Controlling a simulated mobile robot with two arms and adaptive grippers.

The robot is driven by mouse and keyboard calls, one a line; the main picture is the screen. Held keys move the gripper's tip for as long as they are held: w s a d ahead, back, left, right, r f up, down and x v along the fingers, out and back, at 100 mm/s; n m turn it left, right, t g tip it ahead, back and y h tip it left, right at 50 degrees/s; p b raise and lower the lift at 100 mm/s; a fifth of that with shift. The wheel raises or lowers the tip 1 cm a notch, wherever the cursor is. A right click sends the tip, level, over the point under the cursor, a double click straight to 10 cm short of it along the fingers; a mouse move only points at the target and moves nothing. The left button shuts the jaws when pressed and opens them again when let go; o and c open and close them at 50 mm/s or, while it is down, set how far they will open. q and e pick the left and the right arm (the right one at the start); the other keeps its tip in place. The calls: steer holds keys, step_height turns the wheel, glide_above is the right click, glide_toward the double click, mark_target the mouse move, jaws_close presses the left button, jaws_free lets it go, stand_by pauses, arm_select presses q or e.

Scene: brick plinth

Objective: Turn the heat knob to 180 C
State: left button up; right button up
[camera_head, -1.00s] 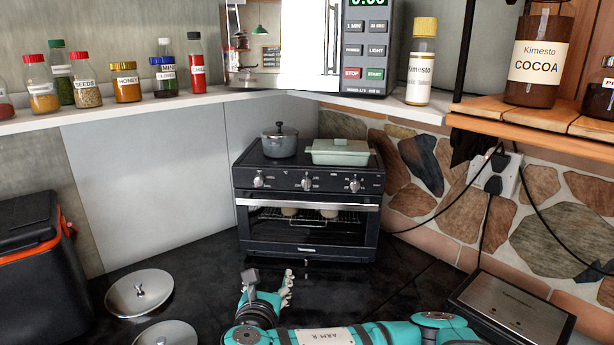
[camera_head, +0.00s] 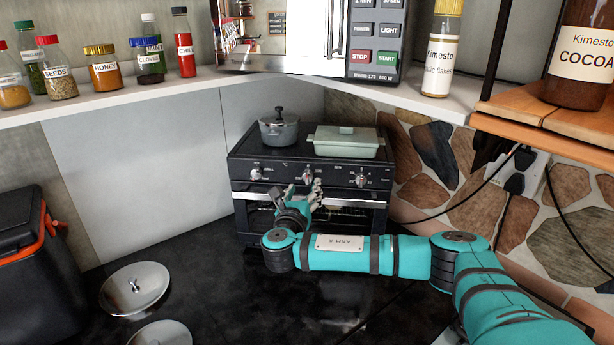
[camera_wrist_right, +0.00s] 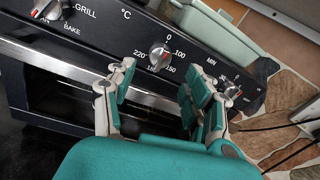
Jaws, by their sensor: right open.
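The heat knob (camera_head: 308,176) is the middle of three silver knobs on the front panel of the black toaster oven (camera_head: 240,170). In the right wrist view the heat knob (camera_wrist_right: 160,55) has a °C mark and the numbers 0, 100, 180 and 220 around it. Its exact setting is too small to read surely. My right gripper (camera_head: 312,194) is just in front of the panel. In the wrist view its open, empty fingers (camera_wrist_right: 162,85) stand either side of the knob's line, apart from it. My left gripper is not in view.
A grey pot (camera_head: 279,130) and a pale green lidded dish (camera_head: 345,142) stand on the oven. The GRILL/BAKE knob (camera_wrist_right: 48,9) and MIN knob (camera_wrist_right: 230,87) flank the heat knob. Metal lids (camera_head: 150,275) lie on the dark counter. Cables hang at the right.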

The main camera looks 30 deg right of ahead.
mark_target(307, 181)
steer(key=shift+w+d+r+p, duration=0.25)
steer(key=shift+w+d, duration=0.25)
steer(key=shift+w, duration=0.1)
steer(key=shift+w+d+r+p, duration=0.2)
steer(key=shift+w+d, duration=0.25)
steer(key=shift+w, duration=0.1)
steer(key=shift+w+d+f, duration=0.35)
steer(key=shift+w+d, duration=0.15)
steer(key=shift+d, duration=0.05)
steer(key=shift+s+a+r, duration=0.1)
steer(key=shift+r, duration=0.05)
steer(key=shift+c, duration=1)
jaws_close()
